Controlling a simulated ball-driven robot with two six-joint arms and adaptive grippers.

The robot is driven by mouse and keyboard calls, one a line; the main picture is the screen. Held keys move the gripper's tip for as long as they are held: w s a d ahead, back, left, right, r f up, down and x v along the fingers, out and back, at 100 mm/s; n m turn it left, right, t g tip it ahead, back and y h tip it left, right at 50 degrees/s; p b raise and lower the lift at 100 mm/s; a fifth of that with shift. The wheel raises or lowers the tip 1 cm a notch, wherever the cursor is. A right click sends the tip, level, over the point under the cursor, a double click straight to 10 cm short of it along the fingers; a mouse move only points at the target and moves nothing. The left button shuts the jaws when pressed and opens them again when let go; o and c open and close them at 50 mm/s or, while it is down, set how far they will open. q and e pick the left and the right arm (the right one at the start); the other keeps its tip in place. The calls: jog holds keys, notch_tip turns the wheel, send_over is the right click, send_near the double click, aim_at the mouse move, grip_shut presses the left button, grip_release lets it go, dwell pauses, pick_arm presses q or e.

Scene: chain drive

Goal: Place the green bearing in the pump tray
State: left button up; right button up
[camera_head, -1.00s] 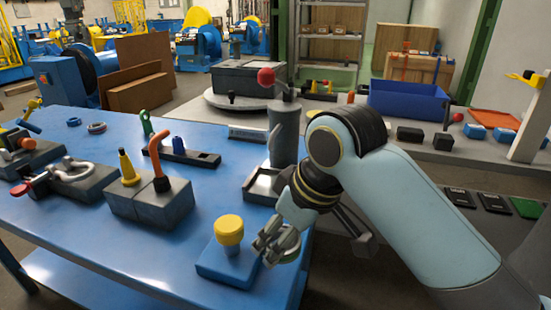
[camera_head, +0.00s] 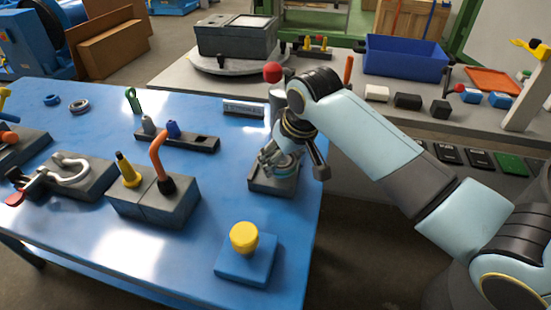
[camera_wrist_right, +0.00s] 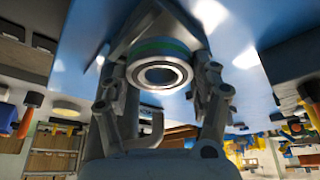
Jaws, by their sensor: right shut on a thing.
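The green bearing (camera_wrist_right: 162,68), a metal ring with a green band, is between the fingers of my right gripper (camera_wrist_right: 160,88) in the right wrist view. The fingers are shut on it from both sides. In the head view my right gripper (camera_head: 278,163) points down over the dark grey pump tray (camera_head: 270,189), at the right edge of the blue table. The bearing (camera_head: 286,166) shows there at the fingertips, partly hidden. I cannot tell whether it touches the tray floor. My left gripper is not in view.
A blue block with a yellow knob (camera_head: 245,250) stands in front of the tray. A pump column with a red ball (camera_head: 272,72) is just behind the gripper. Grey blocks with an orange hook (camera_head: 160,190) stand to the left.

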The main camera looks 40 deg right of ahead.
aim_at(275, 152)
jog(key=w, duration=0.2)
jog(key=shift+w+d, duration=0.1)
jog(key=shift+w, duration=0.25)
jog(key=shift+w+f, duration=0.15)
notch_tip(275, 152, down, 2)
jog(key=shift+f, duration=0.15)
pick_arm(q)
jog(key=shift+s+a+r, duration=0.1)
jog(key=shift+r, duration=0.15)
pick_arm(e)
jog(key=shift+f, duration=0.45)
jog(key=o, duration=1.6)
jog(key=shift+f, duration=0.1)
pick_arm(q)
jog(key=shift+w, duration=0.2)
